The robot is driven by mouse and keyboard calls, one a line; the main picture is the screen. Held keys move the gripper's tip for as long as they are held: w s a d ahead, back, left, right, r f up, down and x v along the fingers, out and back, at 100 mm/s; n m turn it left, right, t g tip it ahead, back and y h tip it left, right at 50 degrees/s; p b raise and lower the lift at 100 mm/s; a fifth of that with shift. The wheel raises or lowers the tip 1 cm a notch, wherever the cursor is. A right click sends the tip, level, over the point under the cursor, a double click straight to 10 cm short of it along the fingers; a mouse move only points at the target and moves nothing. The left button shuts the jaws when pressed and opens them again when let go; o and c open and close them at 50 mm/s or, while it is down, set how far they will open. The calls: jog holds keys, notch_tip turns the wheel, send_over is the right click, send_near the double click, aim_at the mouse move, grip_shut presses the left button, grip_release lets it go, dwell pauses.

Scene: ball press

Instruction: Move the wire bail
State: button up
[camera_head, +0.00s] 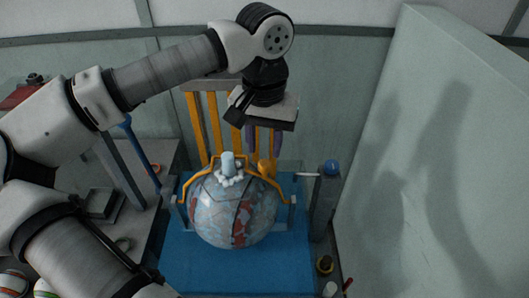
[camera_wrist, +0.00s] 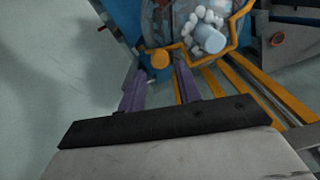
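The wire bail (camera_head: 197,174) is an orange bent wire arching over a large grey-blue ball (camera_head: 232,212) with red patches. An orange knob (camera_head: 265,168) sits on the bail's right part. In the wrist view the bail (camera_wrist: 240,22) runs around the ball's top, and its knob (camera_wrist: 160,59) shows near the fingertips. My gripper (camera_head: 263,150) has two purple fingers pointing down, just above the knob. In the wrist view the fingers of my gripper (camera_wrist: 163,74) are apart with nothing held between them. I cannot tell whether they touch the knob.
A pale blue peg (camera_head: 228,162) with white beads tops the ball. Yellow slats (camera_head: 203,125) stand behind it. A grey post (camera_head: 325,205) with a blue knob stands right, beside a pale wall panel (camera_head: 440,150). A bench (camera_head: 105,220) is left. The blue mat's front (camera_head: 235,272) is clear.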

aim_at(265, 162)
jog(key=shift+f+p, duration=0.3)
jog(key=shift+f, duration=2)
jog(key=shift+c, duration=0.2)
grip_shut()
